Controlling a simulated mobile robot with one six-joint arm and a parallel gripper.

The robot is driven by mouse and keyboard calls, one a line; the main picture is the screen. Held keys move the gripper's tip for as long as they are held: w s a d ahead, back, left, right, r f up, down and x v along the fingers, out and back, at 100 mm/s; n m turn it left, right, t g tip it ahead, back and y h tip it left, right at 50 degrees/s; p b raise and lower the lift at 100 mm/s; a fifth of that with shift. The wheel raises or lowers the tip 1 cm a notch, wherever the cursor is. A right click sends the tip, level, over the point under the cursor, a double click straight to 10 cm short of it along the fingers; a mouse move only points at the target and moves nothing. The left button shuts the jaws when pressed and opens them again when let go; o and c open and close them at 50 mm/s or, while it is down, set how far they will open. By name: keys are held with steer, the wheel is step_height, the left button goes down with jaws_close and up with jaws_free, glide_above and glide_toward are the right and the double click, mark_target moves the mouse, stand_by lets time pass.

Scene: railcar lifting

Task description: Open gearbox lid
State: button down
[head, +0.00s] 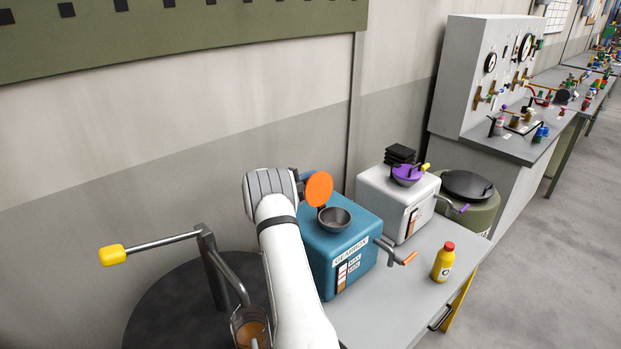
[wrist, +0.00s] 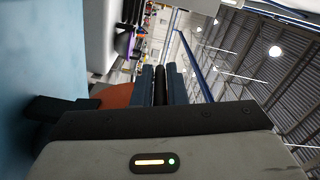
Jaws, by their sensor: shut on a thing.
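The teal gearbox (head: 338,258) stands on the grey bench, with its name on the front face. Its orange round lid (head: 319,188) is raised and tilted upright above the dark bowl-shaped opening (head: 335,219). The lid also shows in the wrist view (wrist: 118,96), to the left of the fingers. My gripper (wrist: 160,84) is shut on a dark bar between its two blue fingers, which appears to be the lid's handle. In the head view my wrist hides most of the gripper.
A white box (head: 384,205) with a purple bowl (head: 407,175) stands to the right of the gearbox. A yellow bottle with a red cap (head: 443,262) stands on the bench (head: 400,300). A yellow-ended lever (head: 150,247) and a glass jar (head: 250,328) are on the left.

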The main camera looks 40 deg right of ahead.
steer(key=shift+r, duration=0.15)
steer(key=c, duration=1.6)
jaws_free()
steer(key=shift+s, duration=0.15)
steer(key=shift+o, duration=0.6)
steer(key=shift+a, duration=0.1)
steer(key=a+b, duration=0.2)
steer(key=a, duration=0.5)
steer(key=shift+a+b, duration=0.3)
steer(key=shift+a, duration=0.05)
